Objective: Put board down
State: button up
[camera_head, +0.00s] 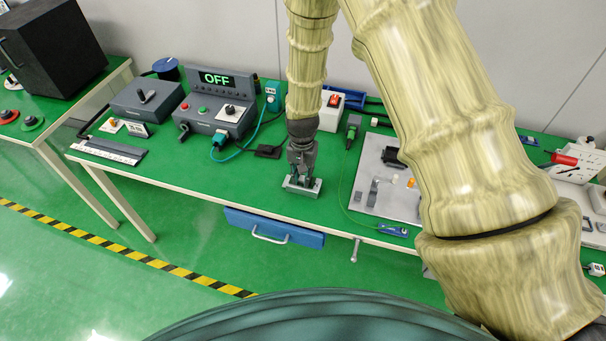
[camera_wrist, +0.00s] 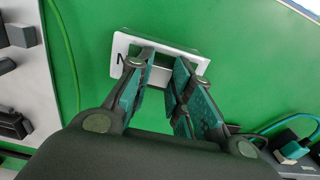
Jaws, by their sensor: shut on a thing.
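The board (camera_head: 314,186) is a small pale grey rectangular piece at the table's front middle. In the wrist view the board (camera_wrist: 120,46) shows a white face with a dark letter at one end and a grey side. My gripper (camera_head: 301,178) points straight down over it, with its fingers closed on its middle part. In the wrist view my gripper (camera_wrist: 160,68) hides part of the board between its fingers. The board looks level, at or just above the green table top (camera_head: 255,186); I cannot tell whether it touches.
A grey panel with small parts (camera_head: 366,200) lies to the right, with a green cable (camera_head: 343,180) between. A control box reading OFF (camera_head: 217,100) stands at the left, and a black piece (camera_head: 268,151) lies nearer. The table is clear just left of my gripper.

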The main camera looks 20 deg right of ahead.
aim_at(302, 179)
jog(key=o, duration=0.9)
jog(key=shift+c, duration=0.2)
jog(key=shift+r, duration=0.15)
notch_tip(302, 179, up, 12)
jog(key=b, duration=0.3)
jog(key=shift+b, duration=0.35)
